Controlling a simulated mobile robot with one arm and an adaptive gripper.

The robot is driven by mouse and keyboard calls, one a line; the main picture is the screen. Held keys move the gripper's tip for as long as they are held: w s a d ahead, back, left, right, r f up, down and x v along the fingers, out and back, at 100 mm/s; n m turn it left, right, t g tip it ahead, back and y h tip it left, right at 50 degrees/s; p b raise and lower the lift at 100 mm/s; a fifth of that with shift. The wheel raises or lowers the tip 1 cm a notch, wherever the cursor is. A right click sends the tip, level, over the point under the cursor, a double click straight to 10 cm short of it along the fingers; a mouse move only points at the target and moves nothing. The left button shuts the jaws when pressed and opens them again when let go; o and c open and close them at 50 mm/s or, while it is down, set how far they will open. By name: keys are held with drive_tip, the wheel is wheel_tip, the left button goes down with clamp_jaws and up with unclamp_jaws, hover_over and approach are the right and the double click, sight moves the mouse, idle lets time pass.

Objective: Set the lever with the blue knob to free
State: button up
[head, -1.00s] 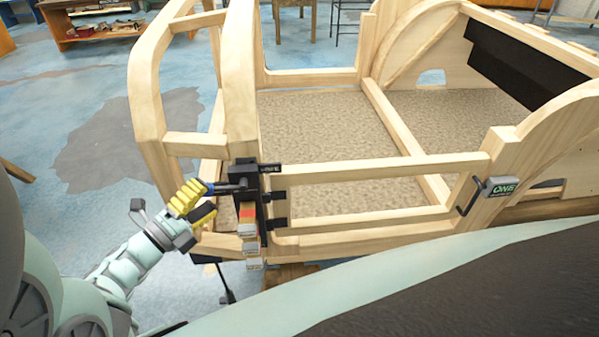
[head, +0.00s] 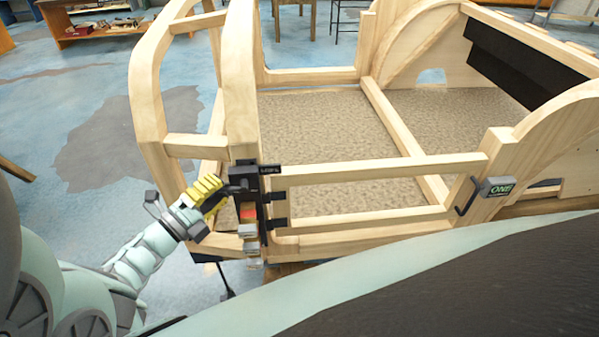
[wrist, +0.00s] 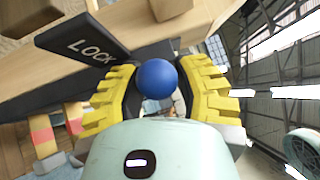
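The lever's blue knob (wrist: 157,79) sits between the yellow fingers of my gripper (wrist: 160,85) in the wrist view. The pads lie close on both sides of it; I cannot tell whether they press on it. In the head view my gripper (head: 211,194) is at the left side of the black lever housing (head: 243,178), and its fingers hide the knob. A black plate marked LOCK (wrist: 88,48) shows beside the knob in the wrist view; its label is small in the head view (head: 270,170). The lever's shaft is mostly hidden.
The housing is fixed to a wooden bodyframe post (head: 241,90), near a wooden gate rail (head: 385,169). Red and orange marked blocks (head: 248,213) hang below it. A grey ONE box (head: 497,187) with a black handle is at right. Open floor (head: 120,140) lies left.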

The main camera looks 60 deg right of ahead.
drive_tip(key=shift+d, duration=0.1)
clamp_jaws()
